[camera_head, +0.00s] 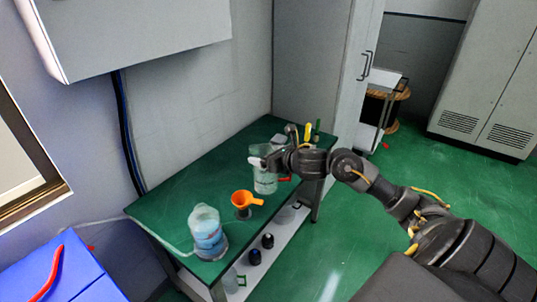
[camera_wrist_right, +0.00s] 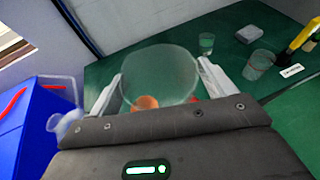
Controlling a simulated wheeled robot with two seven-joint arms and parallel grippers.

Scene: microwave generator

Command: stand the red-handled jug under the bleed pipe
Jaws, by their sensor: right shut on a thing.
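My right gripper (camera_head: 262,163) is shut on a clear jug (camera_head: 265,181) at the back part of the green table. A bit of red, likely its handle, shows at the jug's right side. In the right wrist view the jug (camera_wrist_right: 160,72) fills the space between the two pale fingers of the right gripper (camera_wrist_right: 160,80), its round outline toward the camera. I cannot tell whether its base touches the table. I cannot pick out the bleed pipe with certainty; a thin pale hose (camera_head: 163,240) runs along the table's left side. My left gripper is not in view.
An orange funnel (camera_head: 243,199) and a clear container with blue contents (camera_head: 208,236) stand on the green table (camera_head: 180,203). Small glasses, a grey block (camera_wrist_right: 249,34) and a yellow-handled tool (camera_wrist_right: 303,34) are farther back. A blue box (camera_head: 62,275) stands at front left.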

